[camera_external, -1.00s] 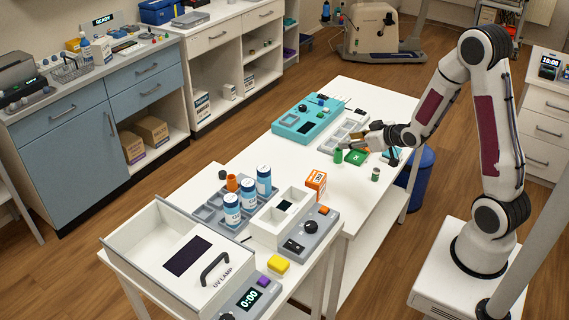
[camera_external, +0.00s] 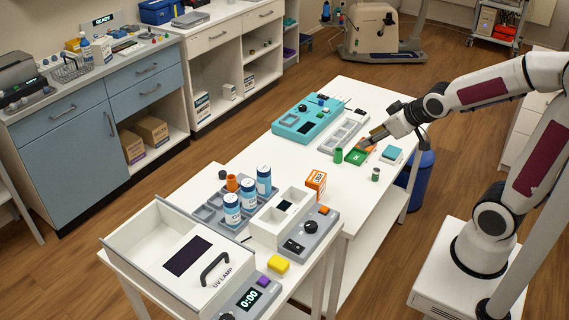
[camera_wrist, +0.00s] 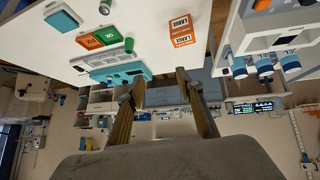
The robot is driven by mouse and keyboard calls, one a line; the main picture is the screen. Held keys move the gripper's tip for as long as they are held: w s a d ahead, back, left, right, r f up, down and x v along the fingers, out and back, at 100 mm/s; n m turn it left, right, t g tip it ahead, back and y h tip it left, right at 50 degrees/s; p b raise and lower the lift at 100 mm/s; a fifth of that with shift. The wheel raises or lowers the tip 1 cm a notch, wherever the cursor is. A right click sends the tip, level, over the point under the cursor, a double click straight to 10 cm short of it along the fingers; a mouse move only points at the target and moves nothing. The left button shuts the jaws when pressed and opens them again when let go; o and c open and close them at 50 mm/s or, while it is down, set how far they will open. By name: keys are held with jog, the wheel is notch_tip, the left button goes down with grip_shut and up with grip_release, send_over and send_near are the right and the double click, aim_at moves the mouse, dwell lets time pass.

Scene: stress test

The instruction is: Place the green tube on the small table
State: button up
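The green tube (camera_external: 338,156) stands upright on the long white table (camera_external: 330,205); it also shows in the wrist view (camera_wrist: 129,45). My gripper (camera_external: 374,134) is above the far right part of this table, right of the tube and apart from it. In the wrist view its two fingers (camera_wrist: 160,85) are spread with nothing between them. A smaller dark green cylinder (camera_external: 375,174) stands nearer the right edge. A lower white table at the front (camera_external: 118,262) bears the UV lamp box; I cannot tell which table is the small one.
Near the tube lie a green pad (camera_external: 356,157), an orange pad (camera_external: 368,146) and a pale teal box (camera_external: 391,154). A teal device (camera_external: 298,124), grey tray (camera_external: 343,132) and orange box (camera_external: 316,181) are also there. Blue-white bottles (camera_external: 248,193) stand at the front.

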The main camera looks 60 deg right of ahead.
jog(key=s+a+r+g+y, duration=0.1)
jog(key=s+a, duration=0.3)
jog(key=s, duration=0.4)
jog(key=s+a+r+g, duration=0.1)
jog(key=s+a+r, duration=0.2)
jog(key=s, duration=0.6)
jog(key=shift+s+a+r+n+g+y, duration=0.2)
jog(key=shift+a+n+g+y, duration=0.15)
jog(key=shift+a, duration=0.4)
jog(key=shift+o, duration=0.6)
jog(key=shift+w, duration=0.15)
